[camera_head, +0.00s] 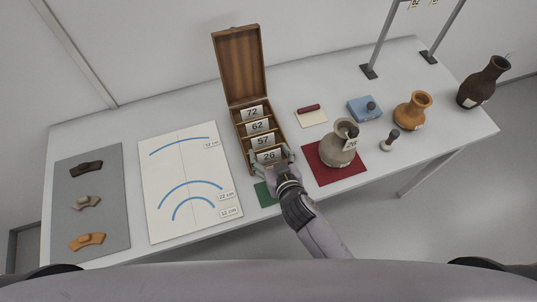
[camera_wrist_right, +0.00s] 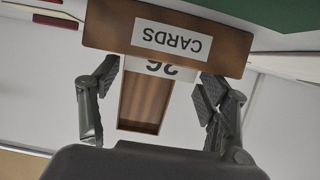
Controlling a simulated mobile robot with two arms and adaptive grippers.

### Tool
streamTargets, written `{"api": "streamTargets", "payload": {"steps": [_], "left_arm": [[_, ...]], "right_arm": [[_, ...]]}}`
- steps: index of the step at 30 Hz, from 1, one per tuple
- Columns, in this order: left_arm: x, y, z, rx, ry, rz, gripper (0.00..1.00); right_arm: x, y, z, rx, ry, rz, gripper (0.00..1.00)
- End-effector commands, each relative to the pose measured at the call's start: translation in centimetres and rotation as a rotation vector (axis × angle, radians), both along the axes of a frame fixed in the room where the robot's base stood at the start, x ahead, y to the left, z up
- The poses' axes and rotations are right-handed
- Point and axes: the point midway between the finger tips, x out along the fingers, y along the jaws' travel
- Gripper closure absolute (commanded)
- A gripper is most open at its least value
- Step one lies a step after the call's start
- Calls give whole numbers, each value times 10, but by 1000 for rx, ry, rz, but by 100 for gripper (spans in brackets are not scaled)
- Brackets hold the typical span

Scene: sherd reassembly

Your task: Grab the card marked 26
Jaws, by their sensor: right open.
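The card marked 26 (camera_head: 269,156) stands at the front of the open wooden card box (camera_head: 240,130), before cards marked 57 (camera_head: 263,141), 62 (camera_head: 257,126) and 72 (camera_head: 251,112). My right gripper (camera_head: 270,163) is at the box's near end, its fingers apart. In the right wrist view, the card (camera_wrist_right: 165,69) shows upside down, partly hidden behind the box's front wall labelled CARDS (camera_wrist_right: 215,52). The open fingers (camera_wrist_right: 157,85) are on either side of the card, with gaps; I see nothing gripped. My left gripper is not in view.
A green mat (camera_head: 264,195) lies under my right gripper. Right of it, a grey vase (camera_head: 336,152) with a tag stands on a red mat (camera_head: 318,177). A white arc sheet (camera_head: 165,220) lies left. The box's raised lid (camera_head: 238,62) stands behind the cards.

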Motion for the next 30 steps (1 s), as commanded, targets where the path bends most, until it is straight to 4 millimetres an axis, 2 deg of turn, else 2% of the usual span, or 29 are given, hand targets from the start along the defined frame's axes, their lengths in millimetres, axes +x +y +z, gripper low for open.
{"api": "streamTargets", "payload": {"steps": [7,18,26,30], "left_arm": [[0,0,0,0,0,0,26],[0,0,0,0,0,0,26],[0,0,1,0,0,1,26],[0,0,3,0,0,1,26]], "right_arm": [[1,1,-1,0,1,1,30],[1,1,-1,0,1,0,53],[1,1,1,0,0,0,53],[2,0,10,-1,-1,-1,53]]}}
